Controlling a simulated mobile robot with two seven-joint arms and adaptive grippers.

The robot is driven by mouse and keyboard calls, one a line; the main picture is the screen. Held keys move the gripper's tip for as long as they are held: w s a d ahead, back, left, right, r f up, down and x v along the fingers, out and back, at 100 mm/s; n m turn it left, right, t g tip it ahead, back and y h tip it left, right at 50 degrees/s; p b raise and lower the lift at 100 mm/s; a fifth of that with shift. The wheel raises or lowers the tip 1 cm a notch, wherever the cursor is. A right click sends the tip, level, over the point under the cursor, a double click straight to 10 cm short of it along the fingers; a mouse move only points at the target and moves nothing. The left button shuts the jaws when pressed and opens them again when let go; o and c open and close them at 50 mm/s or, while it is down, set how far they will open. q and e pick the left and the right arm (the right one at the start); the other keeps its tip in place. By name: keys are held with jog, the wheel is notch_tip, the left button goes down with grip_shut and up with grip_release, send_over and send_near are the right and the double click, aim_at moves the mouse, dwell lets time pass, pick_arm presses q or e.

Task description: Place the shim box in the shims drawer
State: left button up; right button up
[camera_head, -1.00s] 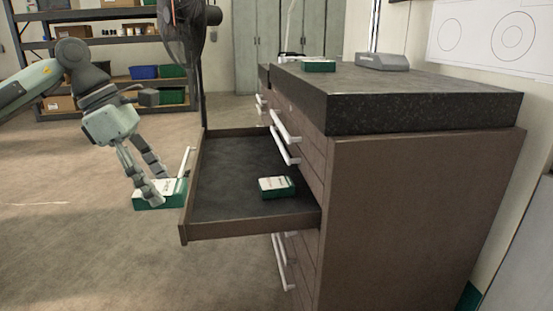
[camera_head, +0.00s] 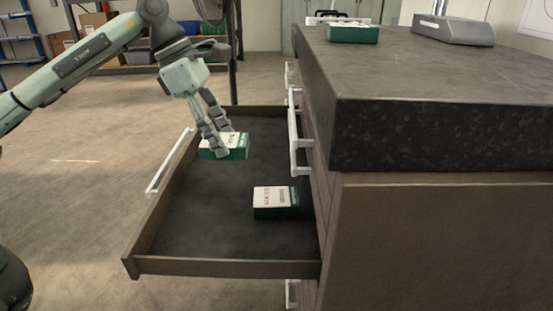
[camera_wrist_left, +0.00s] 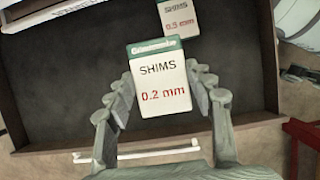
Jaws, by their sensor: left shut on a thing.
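My left gripper (camera_head: 217,136) is shut on a green-and-white shim box (camera_head: 238,146), over the left part of the open drawer (camera_head: 190,262). In the left wrist view the held box (camera_wrist_left: 160,85) reads "SHIMS 0.2 mm" and sits between the two fingers. The drawer floor lies behind it; the gap below the box is hard to judge. A second shim box (camera_head: 274,201) lies flat in the drawer, nearer the cabinet and the front; in the wrist view it (camera_wrist_left: 176,14) reads "0.5 mm". My right gripper is not in view.
The dark stone top (camera_head: 400,85) of the cabinet overhangs on the right. Another green-and-white box (camera_head: 352,33) and a grey device (camera_head: 453,30) are on it. White handles (camera_head: 296,140) stick out above the drawer. Drawer floor is bare around the second box.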

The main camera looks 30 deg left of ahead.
pick_arm(q)
jog(key=w+d+f, duration=0.1)
jog(key=w+f, duration=0.1)
jog(key=w, duration=0.1)
jog(key=w+d+f+p, duration=0.1)
jog(key=w+d+f, duration=0.3)
jog(key=w, duration=0.1)
jog(key=shift+w+p, duration=0.3)
jog(key=shift+w, duration=0.05)
notch_tip(320, 180, down, 4)
jog(key=shift+r, duration=0.25)
jog(key=shift+f, duration=0.25)
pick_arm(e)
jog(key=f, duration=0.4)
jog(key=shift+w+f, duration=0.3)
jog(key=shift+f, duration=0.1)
pick_arm(q)
jog(key=shift+f, duration=0.1)
jog(key=o, duration=1.3)
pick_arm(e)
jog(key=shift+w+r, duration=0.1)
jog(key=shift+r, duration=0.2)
